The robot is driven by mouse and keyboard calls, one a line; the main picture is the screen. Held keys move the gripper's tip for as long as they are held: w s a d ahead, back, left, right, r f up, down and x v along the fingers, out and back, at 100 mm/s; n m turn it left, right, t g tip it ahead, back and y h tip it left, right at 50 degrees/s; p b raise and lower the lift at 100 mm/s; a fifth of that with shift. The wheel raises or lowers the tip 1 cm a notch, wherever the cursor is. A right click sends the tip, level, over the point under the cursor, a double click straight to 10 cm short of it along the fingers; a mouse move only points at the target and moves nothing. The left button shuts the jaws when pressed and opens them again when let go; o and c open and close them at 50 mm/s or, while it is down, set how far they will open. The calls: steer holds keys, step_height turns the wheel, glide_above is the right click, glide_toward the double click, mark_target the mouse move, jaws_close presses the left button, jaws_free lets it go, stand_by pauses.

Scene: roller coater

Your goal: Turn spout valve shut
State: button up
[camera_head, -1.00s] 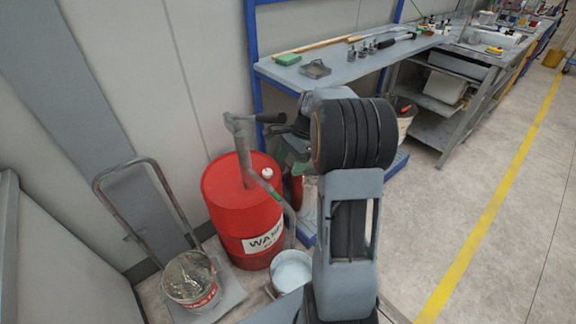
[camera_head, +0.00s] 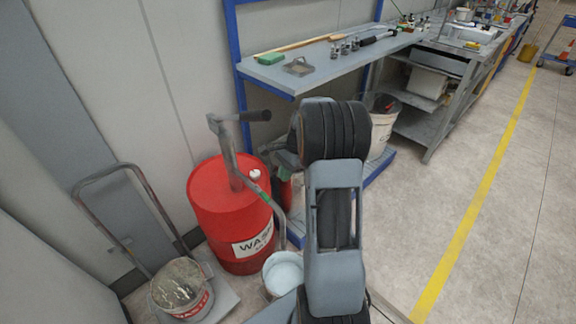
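A red drum (camera_head: 222,215) with a "WASH" label stands on the floor left of my arm. A grey hand pump (camera_head: 229,158) with a black handle (camera_head: 255,116) rises from its top. A thin grey spout (camera_head: 279,215) curves from the pump down toward a white bucket (camera_head: 284,273) of pale liquid. A small green part (camera_head: 264,195) sits on the spout and may be the valve; its setting is too small to read. My gripper (camera_head: 284,157) shows only as a dark part behind my arm, right of the pump. Its fingers cannot be made out.
An open can (camera_head: 181,291) stands on a flat cart (camera_head: 222,297) with a tall handle at left. A grey workbench (camera_head: 330,66) with tools and a blue frame stands behind. A white bin (camera_head: 380,130) is under it. Free floor (camera_head: 440,220) lies to the right.

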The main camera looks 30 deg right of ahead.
mark_target(265, 197)
steer(key=x, duration=0.3)
steer(key=shift+a+f, duration=0.1)
steer(key=shift+f, duration=0.1)
jaws_close()
steer(key=shift+s+a+b, duration=0.15)
steer(key=shift+a+b, duration=0.2)
steer(key=shift+a, duration=1.65)
